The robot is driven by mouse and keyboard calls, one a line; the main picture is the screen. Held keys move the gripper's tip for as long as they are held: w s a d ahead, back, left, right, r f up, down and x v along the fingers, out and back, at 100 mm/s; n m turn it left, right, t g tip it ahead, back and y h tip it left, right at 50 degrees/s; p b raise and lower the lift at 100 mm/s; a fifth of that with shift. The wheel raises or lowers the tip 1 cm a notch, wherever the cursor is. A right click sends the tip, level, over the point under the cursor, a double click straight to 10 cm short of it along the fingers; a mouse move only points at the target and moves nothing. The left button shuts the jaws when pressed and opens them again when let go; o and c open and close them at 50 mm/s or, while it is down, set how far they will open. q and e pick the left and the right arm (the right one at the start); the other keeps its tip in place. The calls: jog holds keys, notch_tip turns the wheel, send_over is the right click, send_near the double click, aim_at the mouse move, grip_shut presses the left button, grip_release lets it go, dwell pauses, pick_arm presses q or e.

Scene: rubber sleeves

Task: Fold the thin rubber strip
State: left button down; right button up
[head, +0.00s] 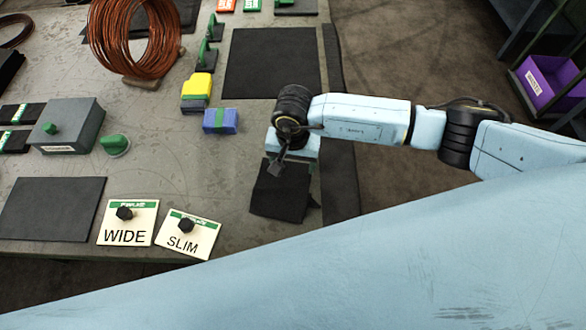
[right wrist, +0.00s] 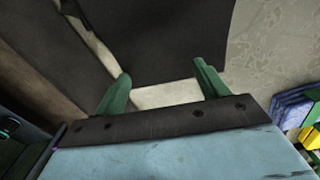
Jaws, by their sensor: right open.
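A dark rubber piece (head: 280,192) lies near the table's right edge, below my right gripper (head: 280,165). A long narrow black strip (head: 337,130) runs along that edge, partly hidden behind my arm. I cannot tell which is the thin strip. In the right wrist view, my right gripper (right wrist: 163,72) has its two green fingers apart. A dark sheet (right wrist: 165,40) lies beyond and between them, with a pale band near the palm. I cannot tell whether the fingers touch the sheet. My left gripper is out of view.
Black mats lie at the back (head: 270,62) and front left (head: 50,208). WIDE (head: 126,237) and SLIM (head: 183,245) cards with black knobs sit at the front. A blue block (head: 220,121), grey box (head: 68,130) and copper coil (head: 137,40) stand left.

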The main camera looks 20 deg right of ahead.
jog(key=shift+f, duration=0.1)
jog(key=shift+c, duration=0.2)
jog(key=shift+s, duration=0.1)
grip_shut()
dwell(0.8)
